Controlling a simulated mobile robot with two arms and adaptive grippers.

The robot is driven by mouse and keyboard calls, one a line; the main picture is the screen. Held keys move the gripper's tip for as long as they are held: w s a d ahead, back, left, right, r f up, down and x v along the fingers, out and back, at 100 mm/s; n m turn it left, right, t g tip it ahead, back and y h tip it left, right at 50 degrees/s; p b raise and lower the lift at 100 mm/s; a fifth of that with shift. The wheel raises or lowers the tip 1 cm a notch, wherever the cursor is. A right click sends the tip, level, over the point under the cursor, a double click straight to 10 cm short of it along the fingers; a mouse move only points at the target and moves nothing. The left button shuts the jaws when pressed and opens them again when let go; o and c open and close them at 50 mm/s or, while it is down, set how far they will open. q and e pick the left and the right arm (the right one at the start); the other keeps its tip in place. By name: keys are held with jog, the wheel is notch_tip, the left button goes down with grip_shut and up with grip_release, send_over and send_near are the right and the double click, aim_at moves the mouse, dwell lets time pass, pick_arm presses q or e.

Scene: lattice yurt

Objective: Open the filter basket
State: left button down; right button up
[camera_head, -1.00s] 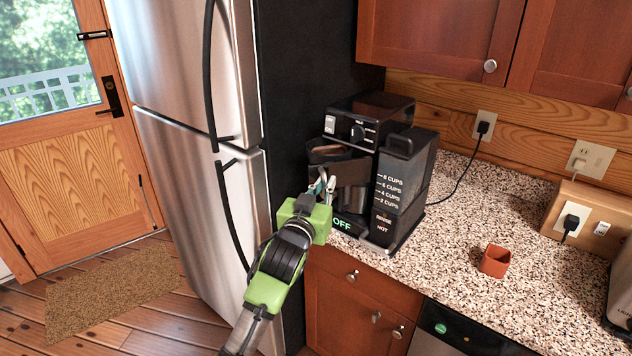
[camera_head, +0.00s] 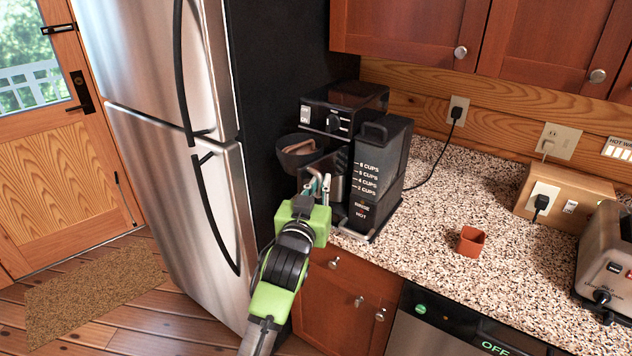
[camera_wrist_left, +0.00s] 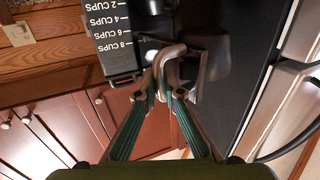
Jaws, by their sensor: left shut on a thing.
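The filter basket (camera_head: 297,152) is a dark cone-shaped holder with a brownish inside, at the left front of the black coffee maker (camera_head: 343,123). It sticks out from under the top housing and its open top shows. My left gripper (camera_head: 319,184) is low in front of the coffee maker, beside the basket. My right gripper is not in view.
The water tank (camera_head: 381,165) stands at the maker's right side. The fridge (camera_head: 170,150) is close on the left.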

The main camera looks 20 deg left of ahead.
pick_arm(q)
jog(key=shift+d, duration=0.2)
dwell(0.4)
jog(key=c, duration=2.4)
grip_release()
jog(key=shift+s, duration=0.15)
jog(key=s, duration=1.1)
jog(key=shift+s+d, duration=0.4)
